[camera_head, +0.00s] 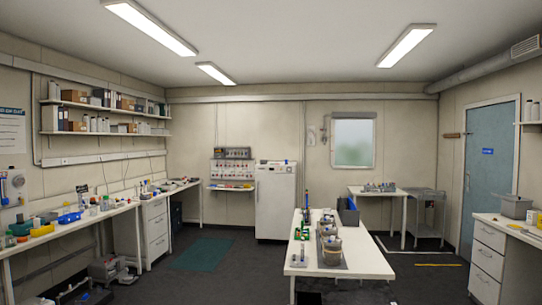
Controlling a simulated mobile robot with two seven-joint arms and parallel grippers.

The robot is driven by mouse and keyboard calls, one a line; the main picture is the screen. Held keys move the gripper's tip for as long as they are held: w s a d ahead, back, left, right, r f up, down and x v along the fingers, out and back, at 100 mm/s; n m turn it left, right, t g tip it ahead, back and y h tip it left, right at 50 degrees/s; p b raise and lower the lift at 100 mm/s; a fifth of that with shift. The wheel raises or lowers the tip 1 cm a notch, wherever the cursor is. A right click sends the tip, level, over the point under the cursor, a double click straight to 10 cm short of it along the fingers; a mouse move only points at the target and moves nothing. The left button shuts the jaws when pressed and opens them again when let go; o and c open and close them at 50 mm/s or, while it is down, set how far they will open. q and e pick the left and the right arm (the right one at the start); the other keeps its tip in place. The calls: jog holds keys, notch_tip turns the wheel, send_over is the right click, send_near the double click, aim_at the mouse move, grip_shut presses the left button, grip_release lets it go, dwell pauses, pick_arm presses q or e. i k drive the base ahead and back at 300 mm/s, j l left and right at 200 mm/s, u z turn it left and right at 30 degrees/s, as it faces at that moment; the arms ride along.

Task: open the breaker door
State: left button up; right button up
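On the back wall, left of the tall white cabinet, is a pale panel (232,169) with rows of small dark and reddish parts. It may be the breaker panel, but it is too small for me to tell whether it has a door. A grey unit (232,153) sits just above it. The tall white cabinet (276,205) stands on the floor with its front door shut and a dark handle near its upper left. I cannot tell which of these is the breaker. Neither of my grippers is in view.
A white table (365,262) with jars and small equipment stands in front, right of centre. A long bench (60,240) lines the left wall. A drawer unit (487,258) stands at right, near a blue door (488,170). A green mat (202,253) lies on open floor.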

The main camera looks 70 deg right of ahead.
aim_at(236, 153)
jog(key=z, duration=2.05)
jog(key=i+u, duration=0.2)
jog(key=i, duration=9.4)
